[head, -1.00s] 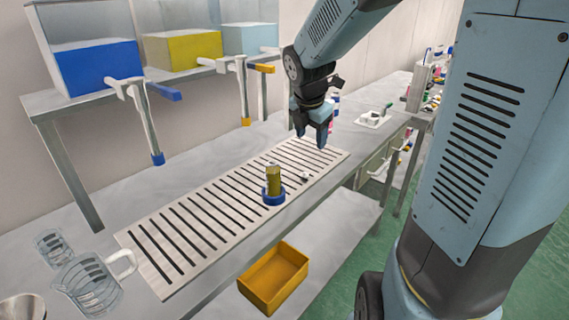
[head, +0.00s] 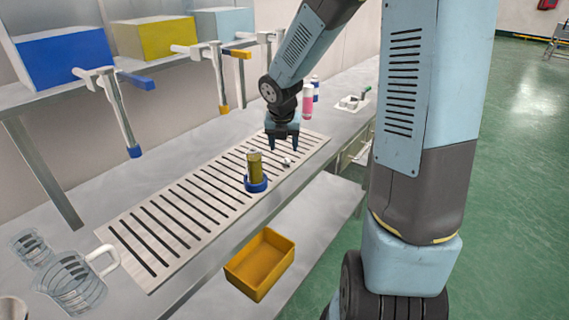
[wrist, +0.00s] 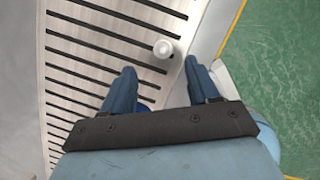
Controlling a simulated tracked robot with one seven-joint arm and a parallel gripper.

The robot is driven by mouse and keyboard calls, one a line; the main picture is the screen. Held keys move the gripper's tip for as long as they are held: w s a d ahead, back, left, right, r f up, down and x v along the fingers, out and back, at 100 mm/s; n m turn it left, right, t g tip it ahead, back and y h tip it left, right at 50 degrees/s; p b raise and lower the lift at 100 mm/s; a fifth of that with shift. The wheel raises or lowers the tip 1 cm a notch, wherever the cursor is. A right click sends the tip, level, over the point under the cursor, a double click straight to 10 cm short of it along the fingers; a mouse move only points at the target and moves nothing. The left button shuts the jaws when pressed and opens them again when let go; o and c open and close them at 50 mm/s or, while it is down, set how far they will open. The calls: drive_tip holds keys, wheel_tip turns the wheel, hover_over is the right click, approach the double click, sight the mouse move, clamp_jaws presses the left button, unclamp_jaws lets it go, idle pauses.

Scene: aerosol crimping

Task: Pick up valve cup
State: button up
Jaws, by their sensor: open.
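The valve cup (head: 287,162) is a small pale piece lying on the slotted board, to the right of the can. In the wrist view it is a round whitish piece (wrist: 163,48) near the board's edge, just beyond the fingertips. My gripper (head: 283,149) is open and empty, pointing down above the cup. In the wrist view the two blue fingers (wrist: 160,67) are spread apart, with the cup ahead of the gap between them. I see no contact with the cup.
An olive-yellow can (head: 255,168) stands in a blue ring (head: 256,184) on the slotted board (head: 160,230), close to my gripper. A yellow bin (head: 262,262) sits below the bench edge. Glass jugs (head: 78,284) stand at front left. Pink and blue bottles (head: 307,100) stand behind.

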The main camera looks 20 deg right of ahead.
sight(286, 159)
drive_tip(key=shift+s+x, duration=0.1)
drive_tip(key=shift+x, duration=1.5)
drive_tip(key=shift+s+x, duration=0.15)
drive_tip(key=shift+x, duration=1.45)
drive_tip(key=shift+d, duration=0.15)
drive_tip(key=shift+c, duration=0.2)
clamp_jaws()
